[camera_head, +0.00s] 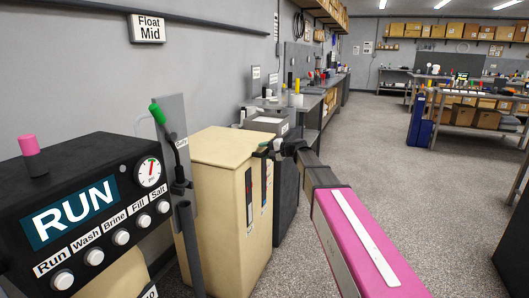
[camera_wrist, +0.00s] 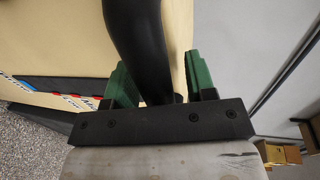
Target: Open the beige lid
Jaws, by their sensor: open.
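The beige lid (camera_head: 226,145) lies flat and shut on top of a tall beige cabinet (camera_head: 222,210) in the head view. My gripper (camera_head: 268,149) is at the lid's right edge, near its front corner. In the wrist view my gripper (camera_wrist: 158,66) is open, with its green fingers apart. A black curved tube-like piece (camera_wrist: 145,45) shows between the fingers; I cannot tell what it belongs to or whether the fingers touch it. The cabinet's beige surface (camera_wrist: 60,30) fills the upper left there. The exact contact with the lid's edge is hidden.
A black control panel (camera_head: 80,205) with a RUN screen and several knobs stands at front left. A grey post with a green-tipped lever (camera_head: 157,113) stands just left of the cabinet. Workbenches (camera_head: 318,100) line the wall behind.

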